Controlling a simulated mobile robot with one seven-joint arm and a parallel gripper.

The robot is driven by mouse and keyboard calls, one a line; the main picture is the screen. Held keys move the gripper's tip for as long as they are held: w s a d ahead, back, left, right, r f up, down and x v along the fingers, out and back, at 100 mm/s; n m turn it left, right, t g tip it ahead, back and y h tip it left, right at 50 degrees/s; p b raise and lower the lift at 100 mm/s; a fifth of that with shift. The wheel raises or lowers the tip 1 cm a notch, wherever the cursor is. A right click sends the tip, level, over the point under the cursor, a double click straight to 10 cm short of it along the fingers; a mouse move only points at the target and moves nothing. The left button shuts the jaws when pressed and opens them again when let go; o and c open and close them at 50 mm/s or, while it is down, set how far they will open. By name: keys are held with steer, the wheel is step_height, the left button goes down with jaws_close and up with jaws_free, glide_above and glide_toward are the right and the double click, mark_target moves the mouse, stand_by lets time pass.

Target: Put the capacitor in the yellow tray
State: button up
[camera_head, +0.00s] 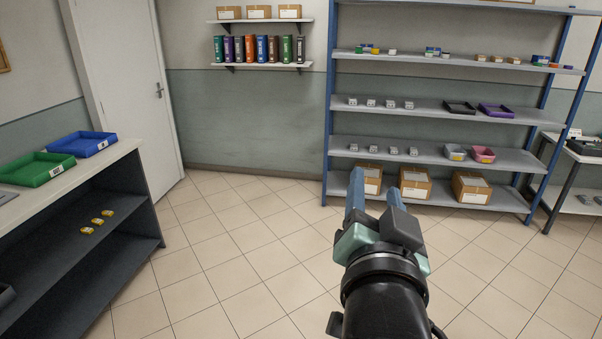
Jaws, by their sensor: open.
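My gripper (373,188) is open, with nothing seen between its fingers. It reaches out over the tiled floor, in front of the shelf rack and apart from everything on it. I see no yellow tray in this view. I cannot pick out a capacitor for certain; small colored parts (368,49) on the upper rack shelf are too small to identify.
A blue-post rack (424,108) holds small grey parts, a black tray (460,107), a purple tray (497,110) and cardboard boxes (415,184). At left, a bench (75,178) carries a green tray (38,169) and a blue tray (82,144). The middle floor is clear.

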steer(key=s+a+r+n+t+y, duration=0.2)
steer(key=s+a+r+n+t, duration=0.2)
steer(key=r, duration=0.7)
steer(key=s+a+r+n+t+y, duration=0.2)
steer(key=s+a+r+n+t, duration=0.2)
steer(key=s+a+r, duration=0.3)
step_height(320, 180, up, 6)
steer(key=shift+s+f+t, duration=0.25)
steer(key=shift+s+t, duration=0.2)
steer(key=shift+t, duration=0.35)
steer(key=shift+f+b, duration=0.65)
steer(key=shift+f, duration=0.05)
steer(key=shift+d, duration=0.1)
